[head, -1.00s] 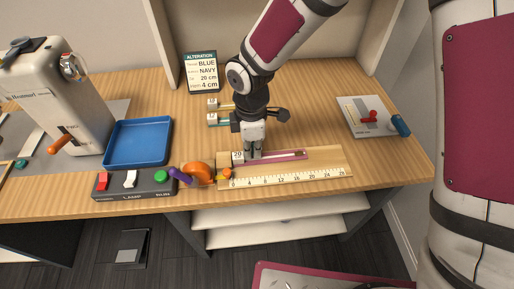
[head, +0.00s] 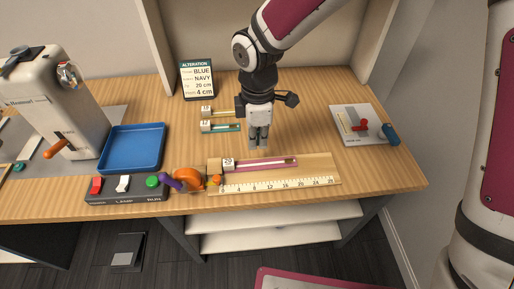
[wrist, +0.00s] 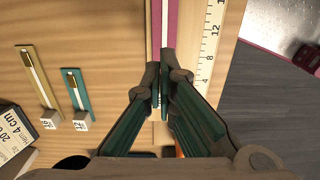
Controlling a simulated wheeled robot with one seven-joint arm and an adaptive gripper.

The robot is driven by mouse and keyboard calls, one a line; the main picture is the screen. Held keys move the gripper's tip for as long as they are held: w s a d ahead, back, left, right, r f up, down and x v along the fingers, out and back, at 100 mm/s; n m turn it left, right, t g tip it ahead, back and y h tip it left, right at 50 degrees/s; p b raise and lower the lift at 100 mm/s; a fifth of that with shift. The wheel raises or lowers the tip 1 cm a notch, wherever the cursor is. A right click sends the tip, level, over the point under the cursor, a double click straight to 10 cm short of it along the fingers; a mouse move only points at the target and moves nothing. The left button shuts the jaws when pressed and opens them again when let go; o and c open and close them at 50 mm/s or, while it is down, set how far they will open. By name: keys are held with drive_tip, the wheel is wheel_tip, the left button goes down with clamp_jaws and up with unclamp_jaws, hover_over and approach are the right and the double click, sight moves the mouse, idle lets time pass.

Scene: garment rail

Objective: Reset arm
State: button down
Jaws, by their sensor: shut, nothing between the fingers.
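My gripper (head: 259,146) hangs above the wooden table in the head view, pointing down. Its fingers are together and hold nothing. It is just behind the wooden ruler board (head: 325,170), raised clear of it. A magenta zipper (head: 270,163) with a white tag lies on that board, along the printed scale. In the wrist view the shut fingertips (wrist: 161,92) appear over the magenta strip (wrist: 171,30), with the ruler scale (wrist: 208,65) to the right. Part of the board is hidden behind the fingers.
Two tagged zippers (head: 222,127) lie behind and left of my gripper. A blue tray (head: 133,149), a switch box (head: 128,188) and a sewing machine (head: 48,105) stand left. An alteration card (head: 197,78) stands at the back. A plate with a red part (head: 357,127) lies right.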

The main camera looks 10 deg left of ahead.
drive_tip(key=shift+r, duration=1.75)
drive_tip(key=s+d+r+m+t+p, duration=0.1)
drive_tip(key=s+d+r+m, duration=0.1)
drive_tip(key=d+r+m, duration=0.3)
drive_tip(key=s+d+r+m+t+h+p, duration=0.1)
drive_tip(key=s+d+r+m+p, duration=0.1)
drive_tip(key=d+r, duration=0.5)
drive_tip(key=s+d+r+m+p, duration=0.1)
drive_tip(key=s+d+r+m, duration=0.25)
drive_tip(key=d+r, duration=0.2)
drive_tip(key=s+d+r+m+t+p, duration=0.1)
drive_tip(key=s+d+r+m+p, duration=0.1)
drive_tip(key=s+d+m, duration=0.3)
drive_tip(key=s+d+r+m+t+y+p, duration=0.1)
drive_tip(key=s+d+r+m, duration=0.3)
drive_tip(key=s, duration=0.5)
drive_tip(key=shift+d+r+m+p, duration=0.4)
drive_tip(key=shift+r+m+p, duration=0.15)
drive_tip(key=shift+m, duration=0.4)
drive_tip(key=shift+a, duration=0.1)
